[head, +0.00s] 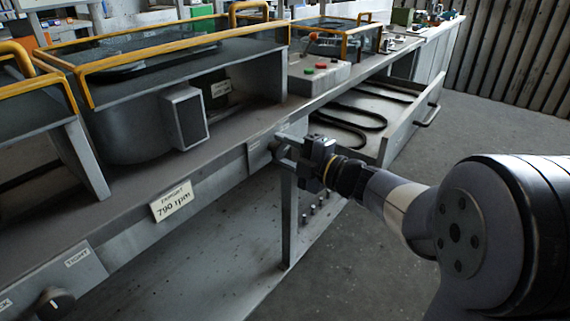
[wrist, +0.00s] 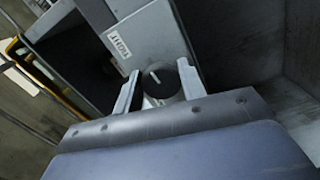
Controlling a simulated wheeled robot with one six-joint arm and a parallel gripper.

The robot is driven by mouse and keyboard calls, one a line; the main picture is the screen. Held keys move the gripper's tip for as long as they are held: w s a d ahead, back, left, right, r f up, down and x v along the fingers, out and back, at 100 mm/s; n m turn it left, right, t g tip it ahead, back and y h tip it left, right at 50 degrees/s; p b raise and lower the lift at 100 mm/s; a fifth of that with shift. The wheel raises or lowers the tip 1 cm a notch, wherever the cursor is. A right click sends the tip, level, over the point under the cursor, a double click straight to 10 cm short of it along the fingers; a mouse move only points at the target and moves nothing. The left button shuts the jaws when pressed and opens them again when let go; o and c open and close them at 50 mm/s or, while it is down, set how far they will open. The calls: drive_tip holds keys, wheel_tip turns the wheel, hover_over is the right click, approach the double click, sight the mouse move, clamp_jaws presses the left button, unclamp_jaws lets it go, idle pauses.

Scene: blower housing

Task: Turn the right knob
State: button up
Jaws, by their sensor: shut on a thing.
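The right knob (wrist: 160,82) is a dark round knob with a pale line on its face. In the wrist view it sits between the two fingers of my gripper (wrist: 158,85). The fingers are shut on it, one on each side. The knob is on a grey panel (wrist: 140,35) with a white label on it. In the head view my gripper (head: 288,152) is at the front face of the bench, and it hides the knob there.
Another dark knob (head: 55,303) is at lower left beside a "TIGHT" label. A sign reading 790 rpm (head: 171,201) hangs on the bench front. An open drawer (head: 375,120) with dark belts juts out just right of my gripper. Floor in front is clear.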

drive_tip(key=n+b, duration=0.4)
drive_tip(key=shift+f, duration=0.1)
drive_tip(key=shift+n+b, duration=0.95)
drive_tip(key=shift+n, duration=0.55)
drive_tip(key=shift+r, duration=0.2)
drive_tip(key=o, duration=1)
drive_tip(key=shift+c, duration=0.2)
drive_tip(key=p+v, duration=0.2)
drive_tip(key=v, duration=0.9)
drive_tip(key=shift+p, duration=0.3)
drive_tip(key=shift+a, duration=0.15)
